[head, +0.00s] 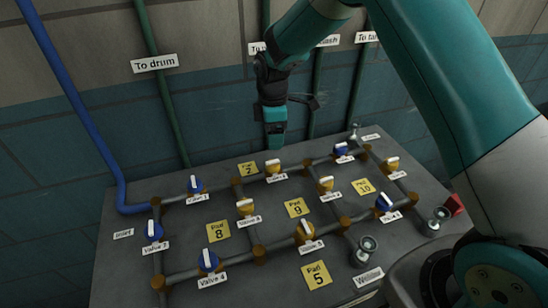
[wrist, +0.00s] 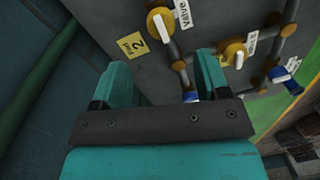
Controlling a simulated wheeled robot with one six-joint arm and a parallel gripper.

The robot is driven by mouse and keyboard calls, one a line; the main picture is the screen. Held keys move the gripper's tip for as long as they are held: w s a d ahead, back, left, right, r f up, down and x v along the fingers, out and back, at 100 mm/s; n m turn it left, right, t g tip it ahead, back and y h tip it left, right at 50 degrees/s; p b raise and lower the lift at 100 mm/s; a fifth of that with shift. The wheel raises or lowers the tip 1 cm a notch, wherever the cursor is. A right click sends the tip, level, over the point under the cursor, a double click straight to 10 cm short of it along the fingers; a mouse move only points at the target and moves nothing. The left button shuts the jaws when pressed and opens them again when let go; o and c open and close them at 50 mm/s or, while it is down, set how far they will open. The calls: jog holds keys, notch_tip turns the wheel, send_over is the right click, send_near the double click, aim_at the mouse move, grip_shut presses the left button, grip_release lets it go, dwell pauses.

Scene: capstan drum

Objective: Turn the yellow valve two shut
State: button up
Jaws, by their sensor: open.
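A yellow valve (head: 273,170) with a white handle stands at the back of the panel, right of the Pad 2 plate. Its label begins "Valve", but I cannot read the number surely. The same valve shows at the top of the wrist view (wrist: 160,24), beyond my fingertips. My gripper (head: 275,144) hangs above and behind this valve in the head view, apart from it. In the wrist view its two teal fingers (wrist: 164,78) are spread wide with nothing between them. Other yellow valves (head: 245,208) stand further forward and right.
Blue valves (head: 195,185) and pipe joints stand up across the grey panel (head: 130,290). Yellow pad plates (head: 297,208) lie between the pipes. A wall with green pipes (head: 165,90) rises behind. Small round metal fittings (head: 367,246) stand at the right.

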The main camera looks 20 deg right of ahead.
aim_at(274, 160)
jog(key=f, duration=0.3)
jog(key=f+p, duration=0.1)
jog(key=f, duration=0.2)
jog(key=f+p, duration=0.1)
jog(key=f, duration=0.2)
jog(key=shift+s+a+f, duration=0.1)
jog(key=shift+s+f, duration=0.05)
jog(key=shift+s, duration=0.25)
jog(key=c, duration=0.9)
